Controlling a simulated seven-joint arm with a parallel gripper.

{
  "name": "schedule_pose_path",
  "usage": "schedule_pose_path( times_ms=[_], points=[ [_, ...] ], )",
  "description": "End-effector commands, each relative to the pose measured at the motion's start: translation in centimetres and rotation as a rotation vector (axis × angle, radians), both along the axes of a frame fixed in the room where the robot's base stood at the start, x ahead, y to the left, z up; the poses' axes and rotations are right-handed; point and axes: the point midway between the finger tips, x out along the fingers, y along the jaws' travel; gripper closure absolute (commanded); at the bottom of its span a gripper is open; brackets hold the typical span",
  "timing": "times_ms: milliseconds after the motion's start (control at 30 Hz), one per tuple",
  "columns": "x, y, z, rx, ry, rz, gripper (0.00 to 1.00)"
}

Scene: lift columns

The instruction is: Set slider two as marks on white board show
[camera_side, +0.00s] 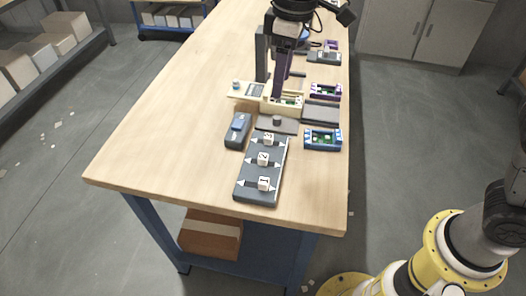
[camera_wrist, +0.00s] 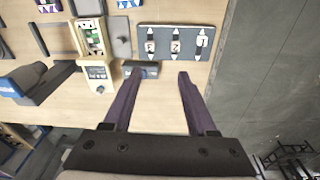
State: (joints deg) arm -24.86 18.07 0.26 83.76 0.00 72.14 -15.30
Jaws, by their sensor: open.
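A dark grey slider board (camera_side: 244,193) lies near the front end of the table and shows in the wrist view (camera_wrist: 163,44). It has three white numbered knobs on tracks with white arrows at the ends. Slider two (camera_side: 263,158) is the middle knob, roughly mid-track; it also shows in the wrist view (camera_wrist: 175,46). Slider one (camera_side: 264,183) is nearest the front, slider three (camera_side: 268,138) farthest. I cannot make out a white board with marks. My gripper (camera_side: 278,97) is open and empty above the table behind the slider board; its purple fingers spread in the wrist view (camera_wrist: 158,76).
A dark block with a blue top (camera_side: 238,127) stands left of the slider board. Blue (camera_side: 323,139) and purple (camera_side: 325,91) trays stand right. The table's front left is clear.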

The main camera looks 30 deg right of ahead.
Motion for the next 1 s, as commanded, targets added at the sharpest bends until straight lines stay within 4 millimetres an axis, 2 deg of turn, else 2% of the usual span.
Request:
schedule_pose_path(
  times_ms=[33, 100, 200, 300, 467, 800, 1000],
  points=[
    [0.4, 1.5, -1.6, -0.012, 0.025, 0.025, 0.43],
    [0.5, 2.8, -3.2, -0.025, 0.050, 0.048, 0.43],
    [0.1, 3.8, -4.9, -0.043, 0.083, 0.072, 0.43],
    [-0.2, 4.4, -5.7, -0.048, 0.092, 0.086, 0.43],
    [-0.3, 4.4, -7.2, -0.048, 0.093, 0.086, 0.43],
    [-0.4, 4.3, -13.8, -0.049, 0.095, 0.085, 0.43],
    [-0.3, 4.3, -17.1, -0.049, 0.093, 0.085, 0.43]
  ],
)
